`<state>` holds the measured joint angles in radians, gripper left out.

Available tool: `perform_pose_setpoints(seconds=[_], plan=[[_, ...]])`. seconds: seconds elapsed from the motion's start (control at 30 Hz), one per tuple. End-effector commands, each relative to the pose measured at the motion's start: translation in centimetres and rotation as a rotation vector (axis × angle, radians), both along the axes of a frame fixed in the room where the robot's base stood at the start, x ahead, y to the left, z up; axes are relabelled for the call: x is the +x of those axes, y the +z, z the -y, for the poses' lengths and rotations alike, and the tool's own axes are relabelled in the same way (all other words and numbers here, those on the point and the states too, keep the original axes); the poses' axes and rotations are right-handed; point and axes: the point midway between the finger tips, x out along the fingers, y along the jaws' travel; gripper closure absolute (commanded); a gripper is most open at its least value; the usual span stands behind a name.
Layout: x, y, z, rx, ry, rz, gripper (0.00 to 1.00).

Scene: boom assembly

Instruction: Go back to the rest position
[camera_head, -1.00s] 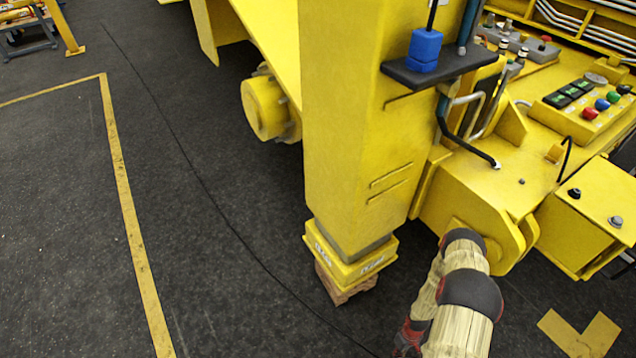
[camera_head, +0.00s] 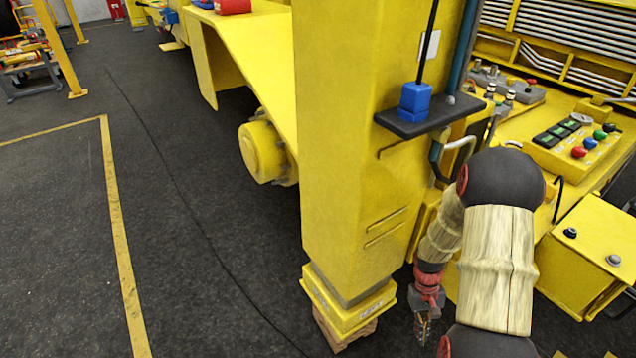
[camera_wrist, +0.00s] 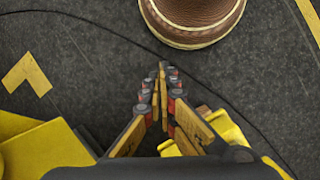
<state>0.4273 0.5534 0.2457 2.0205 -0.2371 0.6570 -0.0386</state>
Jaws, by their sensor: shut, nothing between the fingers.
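My gripper (camera_head: 423,326) hangs low at the end of my folded arm, pointing down beside the yellow column (camera_head: 348,150) in the head view. In the wrist view my gripper (camera_wrist: 161,72) is shut, with its fingertips together and nothing between them. Below it is the dark floor. My arm hides part of the yellow machine behind it.
A black shelf (camera_head: 428,121) on the column holds a blue block (camera_head: 415,98). A control panel (camera_head: 578,142) with coloured buttons is at the right. The column's yellow foot (camera_head: 347,308) is left of my gripper. A brown rounded object (camera_wrist: 192,20) lies at the wrist view's top. Open floor (camera_head: 215,280) is at the left.

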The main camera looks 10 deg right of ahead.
Motion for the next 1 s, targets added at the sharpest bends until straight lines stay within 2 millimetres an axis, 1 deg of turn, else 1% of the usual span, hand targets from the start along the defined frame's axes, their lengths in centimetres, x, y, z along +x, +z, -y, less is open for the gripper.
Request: perform_pose_setpoints(seconds=[0.03,0.07,0.1,0.23,0.4,0.5,0.7,1.0], plan=[[0.3,2.5,-0.7,-0.008,-0.005,0.017,1.0],[0.3,3.9,-1.1,-0.012,-0.01,0.027,1.0],[0.3,5.6,-1.8,-0.015,-0.017,0.037,1.0],[0.0,10.8,-3.9,-0.025,-0.029,0.08,1.0],[-1.0,17.0,-6.9,-0.03,-0.037,0.148,1.0],[-1.7,20.2,-8.6,-0.03,-0.034,0.196,1.0],[-3.6,26.0,-12.0,-0.026,-0.016,0.312,1.0],[-6.0,33.3,-16.1,-0.022,0.053,0.549,1.0]])
